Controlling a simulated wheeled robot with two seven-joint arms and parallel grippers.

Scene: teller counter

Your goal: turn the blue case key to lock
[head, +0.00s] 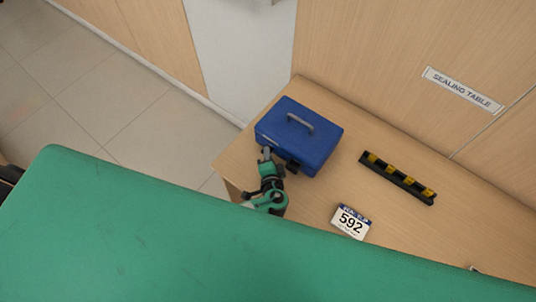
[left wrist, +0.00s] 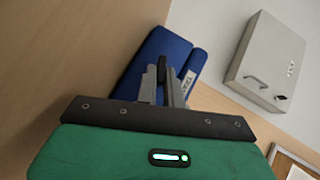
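The blue case (head: 298,136) stands closed on the wooden table, with a grey handle on its lid. My left gripper (head: 265,152) is at the case's near left side, low against its front. In the left wrist view the two grey fingers (left wrist: 163,86) point at the blue case (left wrist: 150,55). A narrow dark piece, which looks like the key (left wrist: 162,70), fills the gap between the fingers, and they appear shut on it. The lock and how far the key is turned are hidden. My right gripper is not in view.
A black and yellow rack (head: 398,178) lies right of the case. A white and blue number card (head: 351,221) reading 592 is nearer the front. The table (head: 330,190) is bare between them. A grey box (left wrist: 265,62) with a handle shows in the left wrist view.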

